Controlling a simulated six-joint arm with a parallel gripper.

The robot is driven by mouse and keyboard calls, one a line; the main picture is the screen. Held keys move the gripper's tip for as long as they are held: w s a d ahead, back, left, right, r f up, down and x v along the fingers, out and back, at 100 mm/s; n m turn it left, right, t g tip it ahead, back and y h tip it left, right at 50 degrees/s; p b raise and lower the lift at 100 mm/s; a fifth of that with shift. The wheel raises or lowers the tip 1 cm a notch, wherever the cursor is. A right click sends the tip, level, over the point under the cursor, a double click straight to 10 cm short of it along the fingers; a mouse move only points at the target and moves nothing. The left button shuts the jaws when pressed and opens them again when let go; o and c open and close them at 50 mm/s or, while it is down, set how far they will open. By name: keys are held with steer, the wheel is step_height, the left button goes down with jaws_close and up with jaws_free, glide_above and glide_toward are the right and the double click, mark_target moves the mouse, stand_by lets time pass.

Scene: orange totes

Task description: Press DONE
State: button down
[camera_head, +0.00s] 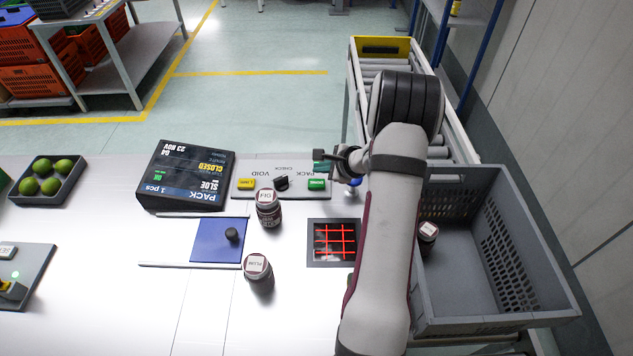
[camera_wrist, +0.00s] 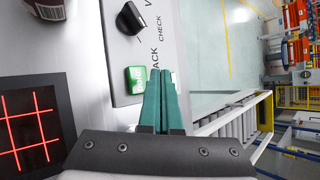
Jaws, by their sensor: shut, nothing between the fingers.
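A grey control panel (camera_head: 263,188) holds a yellow button (camera_head: 246,183), a black knob (camera_head: 281,183) and a green button (camera_head: 316,184). Lettering including PACK, CHECK and VOID is printed on it; I cannot read DONE on any button. My gripper (camera_head: 319,162) is shut and empty, just behind and above the green button in the head view. In the wrist view, the teal fingers (camera_wrist: 164,72) are together beside the green button (camera_wrist: 136,79), their tips a little past it. Whether they touch anything is unclear.
A display (camera_head: 186,176) reads PACK, SLOE and CLOSED. Two lidded jars (camera_head: 267,208) (camera_head: 258,272) stand near a blue plate (camera_head: 210,240) with a black knob. A red-lined scanner window (camera_head: 334,241) is beside my arm. A grey crate (camera_head: 500,322) at right holds a jar (camera_head: 427,236).

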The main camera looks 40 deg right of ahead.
steer(key=shift+r, duration=1.3)
steer(key=s+a+r+n+g+y, duration=0.1)
steer(key=a+r+n+g+y, duration=0.15)
steer(key=a+r+n, duration=0.75)
steer(key=s+a+r+n+g+y, duration=0.1)
steer(key=a+r+n+y, duration=0.15)
steer(key=a, duration=1.55)
steer(key=s+a+r+n+g+y, duration=0.1)
steer(key=s+a+r+n+g, duration=0.15)
steer(key=s+a, duration=0.45)
steer(key=s+a+f+n+g+h, duration=0.1)
steer(key=s+n+h, duration=0.1)
steer(key=s, duration=0.6)
steer(key=s+a+f+n+g+h, duration=0.1)
steer(key=s+n+g, duration=0.1)
steer(key=s+n, duration=0.3)
steer(key=s, duration=0.3)
steer(key=shift+s+h, duration=0.3)
steer(key=shift+h, duration=0.1)
